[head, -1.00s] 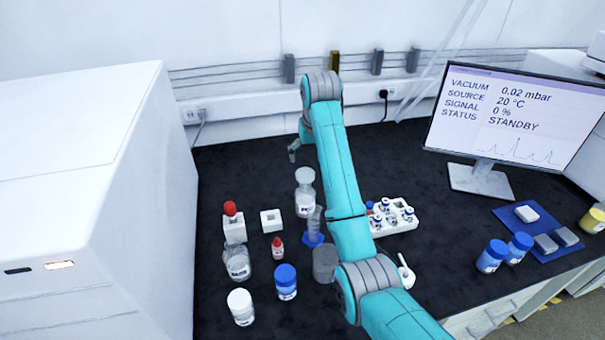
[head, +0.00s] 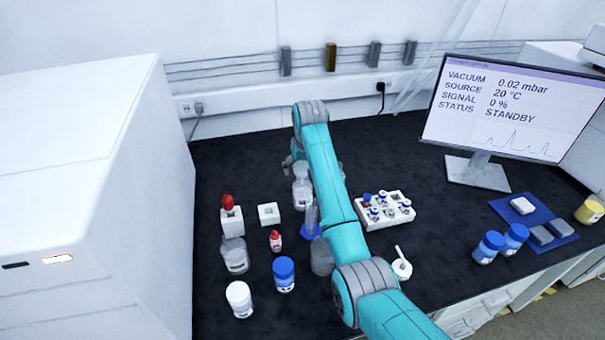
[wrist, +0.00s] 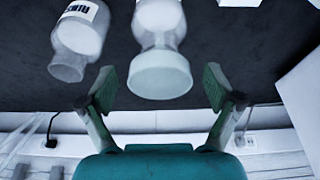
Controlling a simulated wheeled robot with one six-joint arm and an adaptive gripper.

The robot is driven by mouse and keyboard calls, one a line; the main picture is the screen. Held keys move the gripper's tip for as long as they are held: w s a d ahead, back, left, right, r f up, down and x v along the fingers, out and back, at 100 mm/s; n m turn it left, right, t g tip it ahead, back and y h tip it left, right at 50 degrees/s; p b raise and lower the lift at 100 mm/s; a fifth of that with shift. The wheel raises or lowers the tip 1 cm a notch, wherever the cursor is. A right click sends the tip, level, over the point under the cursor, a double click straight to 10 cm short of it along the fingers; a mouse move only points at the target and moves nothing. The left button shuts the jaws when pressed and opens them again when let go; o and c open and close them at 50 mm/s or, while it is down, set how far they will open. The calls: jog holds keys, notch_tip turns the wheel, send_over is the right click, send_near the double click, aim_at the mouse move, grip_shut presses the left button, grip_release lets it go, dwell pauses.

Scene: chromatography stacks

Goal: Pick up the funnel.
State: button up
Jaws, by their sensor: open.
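The funnel (wrist: 160,78) is pale and translucent, with a wide round rim and a narrow lower part. It sits on top of a white-bodied bottle (wrist: 159,14) in the wrist view. The funnel (head: 302,168) also shows in the head view, just left of my arm, above the labelled bottle (head: 302,197). My gripper (wrist: 159,88) is open. Its two green-padded fingers stand on either side of the funnel's rim, with a gap on both sides. In the head view the gripper is mostly hidden behind my arm, with part of a finger showing by the funnel.
A second labelled bottle (wrist: 80,32) stands close beside it in the wrist view. A red-topped item in a white block (head: 231,218), a small white block (head: 269,214), a beaker (head: 235,256) and capped jars stand nearby. A vial rack (head: 400,216) is right of my arm.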

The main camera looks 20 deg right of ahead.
jog(key=shift+c, duration=0.3)
jog(key=c, duration=1.1)
jog(key=shift+r, duration=0.1)
